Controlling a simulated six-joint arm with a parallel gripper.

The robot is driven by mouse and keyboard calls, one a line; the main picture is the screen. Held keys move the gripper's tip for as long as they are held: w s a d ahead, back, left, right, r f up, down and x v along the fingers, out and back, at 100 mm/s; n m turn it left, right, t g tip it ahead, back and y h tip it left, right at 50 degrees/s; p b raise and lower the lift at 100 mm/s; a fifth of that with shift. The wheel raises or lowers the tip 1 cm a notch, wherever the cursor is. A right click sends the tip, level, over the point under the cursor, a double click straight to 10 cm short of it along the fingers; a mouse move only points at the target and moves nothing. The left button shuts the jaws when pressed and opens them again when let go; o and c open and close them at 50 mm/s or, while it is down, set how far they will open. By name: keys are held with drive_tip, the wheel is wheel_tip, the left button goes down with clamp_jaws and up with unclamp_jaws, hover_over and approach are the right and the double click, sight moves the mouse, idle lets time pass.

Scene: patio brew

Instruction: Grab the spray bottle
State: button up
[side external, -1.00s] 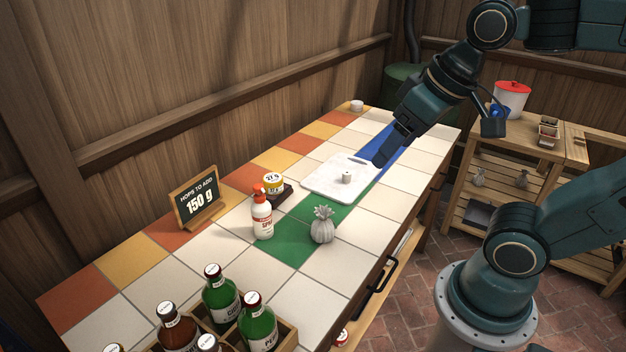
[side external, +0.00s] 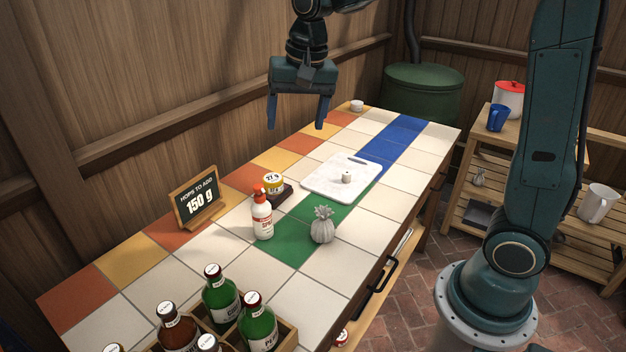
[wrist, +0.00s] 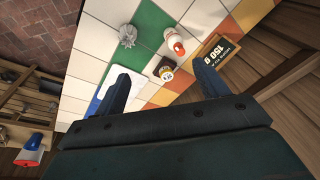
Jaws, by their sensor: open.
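The spray bottle (side external: 262,218) is white with a red top and a red-and-white label. It stands upright on the tiled counter, at the left edge of the green tiles. It also shows in the wrist view (wrist: 174,44), above and between my fingers. My gripper (side external: 298,127) is open and empty, fingers pointing down, high above the back of the counter and apart from the bottle. Its two fingers also show in the wrist view (wrist: 160,78).
A yellow-labelled jar (side external: 273,183) on a dark block stands close behind the bottle. A grey pineapple-shaped ornament (side external: 322,228) is to its right, the "150 g" sign (side external: 196,203) to its left. A white board (side external: 328,183) lies behind. A bottle crate (side external: 290,338) is in front.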

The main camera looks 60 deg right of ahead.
drive_tip(key=w+f+m+g, duration=0.1)
drive_tip(key=w+f+m, duration=0.1)
drive_tip(key=w+f, duration=0.4)
drive_tip(key=m+g, duration=0.1)
drive_tip(key=m, duration=0.3)
hover_over(258, 186)
wheel_tip(258, 186, down, 7)
drive_tip(key=shift+f, duration=0.1)
drive_tip(key=shift+f, duration=4.25)
drive_tip(key=shift+f, duration=2.6)
